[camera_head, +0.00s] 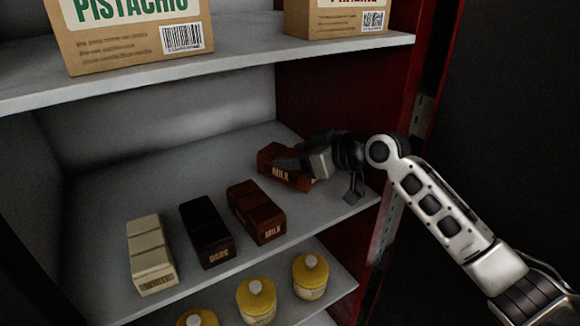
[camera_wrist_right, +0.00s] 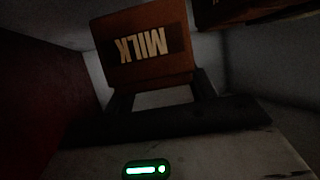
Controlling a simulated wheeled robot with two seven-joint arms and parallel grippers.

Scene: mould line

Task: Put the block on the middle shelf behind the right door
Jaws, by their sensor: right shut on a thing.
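A brown block marked MILK (camera_head: 278,170) is at the right side of the middle shelf (camera_head: 110,195), near the red cabinet wall. It also shows in the right wrist view (camera_wrist_right: 142,70), its label upside down. My right gripper (camera_head: 300,165) is shut on this block; in the wrist view its fingers (camera_wrist_right: 160,98) reach the block's near end. Whether the block touches the shelf I cannot tell. A second MILK block (camera_head: 255,212), a black DARK block (camera_head: 206,230) and a cream block (camera_head: 150,255) stand in a row to the left. My left gripper is not in view.
The upper shelf (camera_head: 240,58) holds a pistachio box (camera_head: 130,35) and another box (camera_head: 338,18). The lower shelf (camera_head: 340,283) holds several yellow jars (camera_head: 310,275). The red side wall (camera_head: 330,105) is close to my right gripper. The back of the middle shelf is bare.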

